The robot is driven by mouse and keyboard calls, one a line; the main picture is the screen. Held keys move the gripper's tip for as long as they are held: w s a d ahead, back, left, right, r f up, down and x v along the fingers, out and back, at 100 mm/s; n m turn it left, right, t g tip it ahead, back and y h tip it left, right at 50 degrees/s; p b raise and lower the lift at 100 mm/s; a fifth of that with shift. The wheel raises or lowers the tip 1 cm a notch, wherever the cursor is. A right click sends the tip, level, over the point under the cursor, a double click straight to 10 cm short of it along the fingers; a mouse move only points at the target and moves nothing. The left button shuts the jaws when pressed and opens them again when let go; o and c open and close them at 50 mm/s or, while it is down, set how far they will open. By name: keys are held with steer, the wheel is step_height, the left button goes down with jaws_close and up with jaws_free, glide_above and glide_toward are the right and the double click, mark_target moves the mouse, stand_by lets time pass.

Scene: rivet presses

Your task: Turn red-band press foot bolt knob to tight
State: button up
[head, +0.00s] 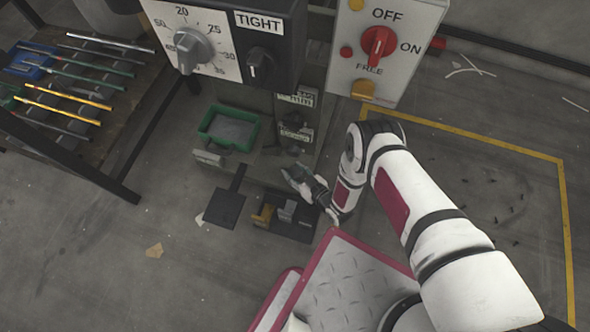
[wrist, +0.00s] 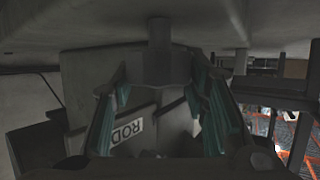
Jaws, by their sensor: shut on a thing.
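In the wrist view a dark grey knob (wrist: 160,70) with a round stem sits between the teal-padded fingers of my gripper (wrist: 156,84). The fingers are shut on it from both sides. A white plate reading ROD (wrist: 127,131) shows upside down beyond the fingers. In the head view my gripper (head: 300,178) reaches low in front of the press base, and the knob it holds cannot be made out there. I cannot tell from these views which way the held knob is turned or which band its press carries.
A red switch (head: 379,45) is on the right panel. A green bin (head: 229,129) and a pedal unit (head: 285,215) are near my gripper. A rod rack stands left.

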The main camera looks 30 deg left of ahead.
steer(key=shift+m+t+h, duration=0.7)
steer(key=shift+m+t, duration=0.4)
steer(key=shift+t, duration=0.1)
steer(key=shift+d, duration=0.1)
steer(key=o, duration=1.2)
steer(key=shift+c, duration=0.2)
steer(key=v, duration=1.2)
steer(key=shift+f, duration=0.1)
